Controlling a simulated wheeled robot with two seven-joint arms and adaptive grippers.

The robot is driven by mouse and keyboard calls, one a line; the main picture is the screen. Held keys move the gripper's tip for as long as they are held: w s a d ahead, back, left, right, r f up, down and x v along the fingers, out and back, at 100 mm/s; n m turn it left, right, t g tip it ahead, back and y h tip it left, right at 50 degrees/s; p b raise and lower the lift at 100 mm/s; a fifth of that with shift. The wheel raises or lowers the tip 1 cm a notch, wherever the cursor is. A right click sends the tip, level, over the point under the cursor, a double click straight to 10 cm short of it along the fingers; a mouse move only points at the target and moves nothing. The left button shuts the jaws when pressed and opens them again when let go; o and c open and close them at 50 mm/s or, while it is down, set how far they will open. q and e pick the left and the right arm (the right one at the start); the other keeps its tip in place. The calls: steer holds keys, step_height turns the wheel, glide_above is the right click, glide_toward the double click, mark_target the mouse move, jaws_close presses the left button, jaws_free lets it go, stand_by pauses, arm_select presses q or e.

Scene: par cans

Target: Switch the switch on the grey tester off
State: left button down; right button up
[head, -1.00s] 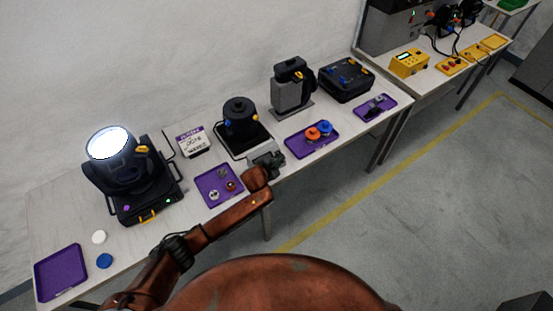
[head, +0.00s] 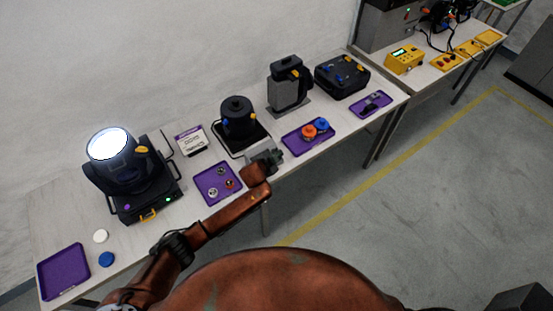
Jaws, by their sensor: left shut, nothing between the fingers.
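A small light grey box, which looks like the grey tester (head: 256,147), sits at the table's front edge, just in front of the black lamp base. My left gripper (head: 272,157) is shut and empty right at the box and covers part of it. I cannot tell whether they touch. The switch is too small or hidden to make out, so its position does not show. My right gripper is out of view.
A purple tray with small round parts (head: 218,184) lies left of my gripper, and one with orange and blue pieces (head: 294,145) lies right. A lit moving-head lamp (head: 125,175) stands further left. A black lamp (head: 238,118) stands behind the box.

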arm_select(q)
steer(key=s+d+p+v, duration=0.1)
steer(key=d+p+v, duration=0.1)
steer(key=v, duration=1)
steer(key=shift+s+d+r+p, duration=0.2)
steer(key=shift+s+d+p, duration=0.1)
steer(key=shift+p, duration=0.2)
